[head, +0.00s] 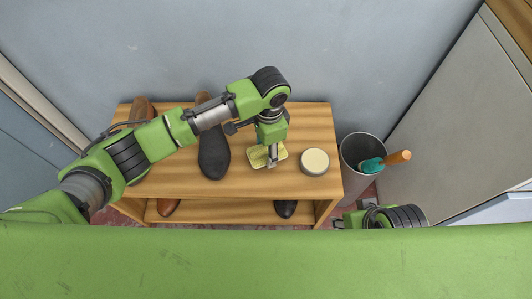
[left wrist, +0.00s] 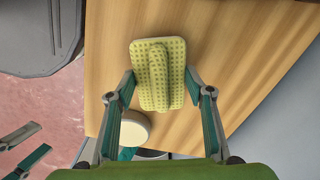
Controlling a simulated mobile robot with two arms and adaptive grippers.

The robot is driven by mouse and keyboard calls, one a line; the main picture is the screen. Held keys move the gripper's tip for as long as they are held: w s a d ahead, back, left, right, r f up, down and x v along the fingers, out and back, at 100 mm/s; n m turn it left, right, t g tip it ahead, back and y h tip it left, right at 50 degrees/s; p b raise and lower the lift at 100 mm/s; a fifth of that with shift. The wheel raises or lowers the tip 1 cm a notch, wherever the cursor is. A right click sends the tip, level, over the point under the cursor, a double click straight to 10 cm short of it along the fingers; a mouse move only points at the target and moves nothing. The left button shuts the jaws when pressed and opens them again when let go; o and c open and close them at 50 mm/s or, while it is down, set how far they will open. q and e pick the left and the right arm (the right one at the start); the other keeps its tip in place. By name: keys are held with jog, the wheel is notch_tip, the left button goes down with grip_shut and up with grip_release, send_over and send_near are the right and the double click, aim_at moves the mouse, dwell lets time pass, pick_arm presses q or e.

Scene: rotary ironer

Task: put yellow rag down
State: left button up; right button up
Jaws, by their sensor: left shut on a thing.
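The yellow rag (head: 257,157) is a small dotted pad with a raised ridge, low over the wooden bench top (head: 315,125). In the left wrist view the rag (left wrist: 175,85) lies between the fingertips of my left gripper (left wrist: 160,80). My left gripper (head: 271,156) points down and is shut on the rag. I cannot tell whether the rag touches the wood. My right gripper (left wrist: 35,148) shows at the lower left of the left wrist view, with its fingers apart and nothing between them.
A round cream-topped tin (head: 314,162) stands just right of the rag. A dark shoe (head: 214,158) and a brown shoe (head: 143,110) stand to the left. A grey bin (head: 352,150) holding a teal brush with a wooden handle (head: 397,157) is beside the bench.

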pick_arm(q)
notch_tip(320, 180, down, 2)
jog(key=shift+f, duration=0.1)
pick_arm(e)
jog(key=shift+f, duration=0.5)
pick_arm(q)
jog(key=o, duration=1)
notch_tip(320, 180, up, 6)
jog(key=shift+d+f+p, duration=0.1)
jog(key=shift+p, duration=0.85)
notch_tip(320, 180, up, 6)
jog(key=shift+d+r+p, duration=0.1)
jog(key=shift+r+p, duration=0.15)
jog(key=shift+p, duration=0.55)
pick_arm(e)
jog(key=x, duration=0.6)
jog(key=shift+f+g, duration=0.3)
jog(key=shift+f, duration=0.05)
jog(key=shift+s+a, duration=0.15)
